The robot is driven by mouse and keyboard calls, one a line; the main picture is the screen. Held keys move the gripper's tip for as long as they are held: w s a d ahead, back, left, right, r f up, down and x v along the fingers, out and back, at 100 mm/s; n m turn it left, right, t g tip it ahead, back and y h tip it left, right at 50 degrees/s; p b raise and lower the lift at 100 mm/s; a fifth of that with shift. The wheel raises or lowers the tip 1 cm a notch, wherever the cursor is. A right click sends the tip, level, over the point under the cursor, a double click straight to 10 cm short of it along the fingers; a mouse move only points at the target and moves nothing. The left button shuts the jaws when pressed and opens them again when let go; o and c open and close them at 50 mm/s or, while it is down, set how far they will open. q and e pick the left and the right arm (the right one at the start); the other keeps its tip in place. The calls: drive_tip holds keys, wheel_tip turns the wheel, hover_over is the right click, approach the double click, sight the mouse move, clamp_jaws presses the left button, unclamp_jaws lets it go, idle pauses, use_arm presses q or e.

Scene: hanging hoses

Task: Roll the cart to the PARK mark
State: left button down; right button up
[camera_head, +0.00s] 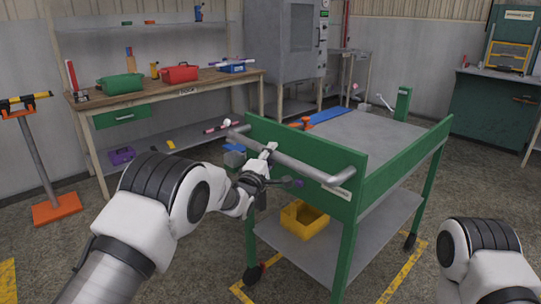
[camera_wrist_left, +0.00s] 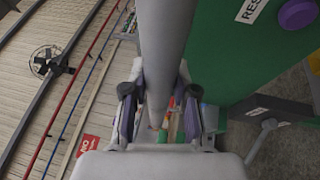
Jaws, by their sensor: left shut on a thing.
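The green cart (camera_head: 305,178) stands in the middle of the head view, with a grey top and a grey handle bar (camera_head: 312,170) on its near end. My left gripper (camera_head: 266,162) is shut on the handle bar toward its left part. In the left wrist view the bar (camera_wrist_left: 166,45) runs between the two fingers (camera_wrist_left: 160,110). Yellow floor lines (camera_head: 405,268) show around the cart's near legs; no PARK lettering is readable, so I cannot tell whether they are the PARK mark. My right gripper is out of view; only part of that arm shows at the lower right.
A yellow bin (camera_head: 300,220) sits on the cart's lower shelf. A workbench (camera_head: 180,84) with green and red boxes stands behind at left. A stand with an orange base (camera_head: 57,208) is at far left. A green cabinet (camera_head: 490,110) is at right. Open floor lies left of the cart.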

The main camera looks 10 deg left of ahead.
use_arm(q)
drive_tip(key=c, duration=0.9)
unclamp_jaws()
drive_tip(key=v, duration=1.2)
drive_tip(key=shift+f, duration=0.1)
